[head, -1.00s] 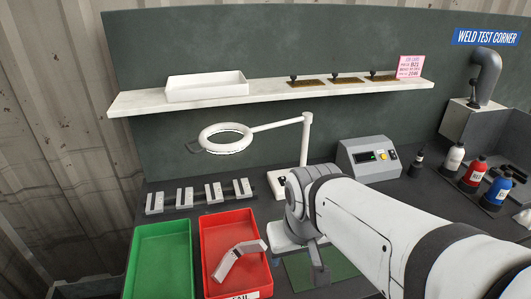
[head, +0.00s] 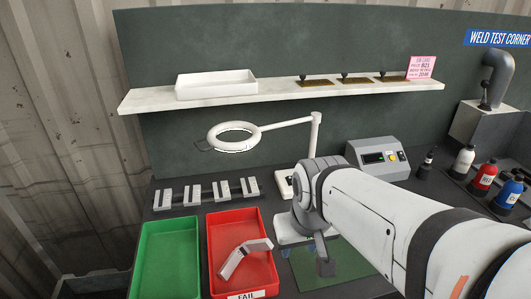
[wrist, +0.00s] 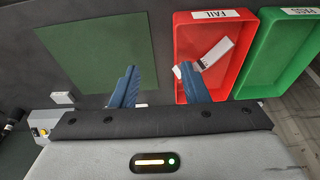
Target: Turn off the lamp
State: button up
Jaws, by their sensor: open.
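The white ring lamp (head: 218,145) hangs on a jointed arm over the back left of the bench. Its post rises from a white base (head: 284,186) with a dark part on top, just left of my arm. I cannot tell for certain whether the ring is lit. My gripper (head: 325,262) points down over the bench, in front of the lamp base and right of the red tray. In the wrist view my gripper (wrist: 158,68) shows two blue fingers wide apart with nothing between them. The lamp ring is not in the wrist view.
A red FAIL tray (head: 215,266) holds a bent grey piece (head: 237,260). A green tray (head: 166,258) is at its left. A metal rack (head: 205,193), a control box (head: 377,157) and a shelf (head: 300,90) stand behind.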

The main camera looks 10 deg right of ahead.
jog(key=w+r, duration=0.1)
jog(key=w, duration=0.2)
jog(key=w+d+r, duration=0.1)
jog(key=w, duration=0.3)
jog(key=w+r, duration=0.1)
jog(key=w, duration=0.2)
jog(key=shift+w+d+r, duration=0.1)
jog(key=shift+w+d, duration=0.25)
jog(key=shift+w, duration=0.05)
jog(key=c, duration=0.6)
jog(key=w, duration=0.3)
jog(key=w+d, duration=0.1)
jog(key=w, duration=0.1)
jog(key=w+d+p, duration=0.1)
jog(key=w, duration=0.2)
jog(key=shift+w+d+r, duration=0.15)
jog(key=shift+w+r, duration=0.2)
grip_shut()
jog(key=w+d+f, duration=0.2)
jog(key=w+d, duration=0.2)
jog(key=w, duration=0.5)
jog(key=w+d+f+t, duration=0.1)
jog(key=w+d+f, duration=0.2)
jog(key=w, duration=0.6)
jog(key=shift+w+d+f+p, duration=0.2)
jog(key=shift+w+d+p, duration=0.2)
jog(key=shift+d, duration=0.1)
